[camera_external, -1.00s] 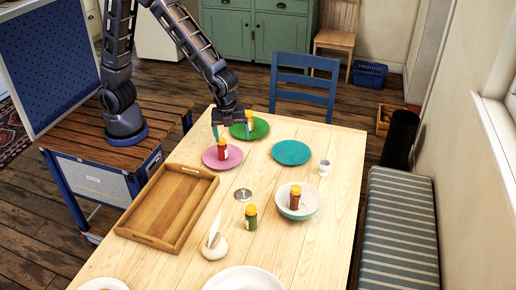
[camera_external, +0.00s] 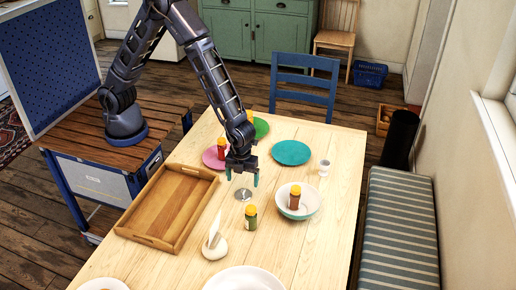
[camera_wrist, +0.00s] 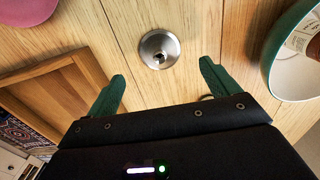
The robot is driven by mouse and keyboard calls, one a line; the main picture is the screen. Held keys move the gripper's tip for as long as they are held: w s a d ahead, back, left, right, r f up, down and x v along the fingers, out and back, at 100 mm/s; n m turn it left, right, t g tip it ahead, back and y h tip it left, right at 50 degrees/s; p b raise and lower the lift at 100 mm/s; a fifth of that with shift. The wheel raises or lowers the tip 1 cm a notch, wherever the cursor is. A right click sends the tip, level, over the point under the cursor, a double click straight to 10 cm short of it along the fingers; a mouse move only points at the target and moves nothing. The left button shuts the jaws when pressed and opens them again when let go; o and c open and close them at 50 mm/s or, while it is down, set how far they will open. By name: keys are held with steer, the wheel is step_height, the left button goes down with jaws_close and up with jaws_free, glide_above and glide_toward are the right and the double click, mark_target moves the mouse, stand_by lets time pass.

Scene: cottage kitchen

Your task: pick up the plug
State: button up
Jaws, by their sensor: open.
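The plug (camera_external: 243,195) is a small round silver metal disc lying flat on the wooden table. In the wrist view the plug (camera_wrist: 159,49) shows a dark centre and lies ahead of the fingertips, about midway between them. My gripper (camera_external: 242,180) is above the table, over the plug, with its green fingers pointing down. In the wrist view my gripper (camera_wrist: 162,78) is open, its fingers wide apart with nothing between them. The exact height above the plug is hard to tell.
A wooden tray (camera_external: 208,175) is left of the plug. A pink plate (camera_external: 210,158) is behind left. A teal plate (camera_external: 291,152) is behind right.

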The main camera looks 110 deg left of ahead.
mark_target(243, 189)
steer(key=shift+f, duration=3.25)
steer(key=c, duration=1.1)
steer(key=shift+r, duration=0.1)
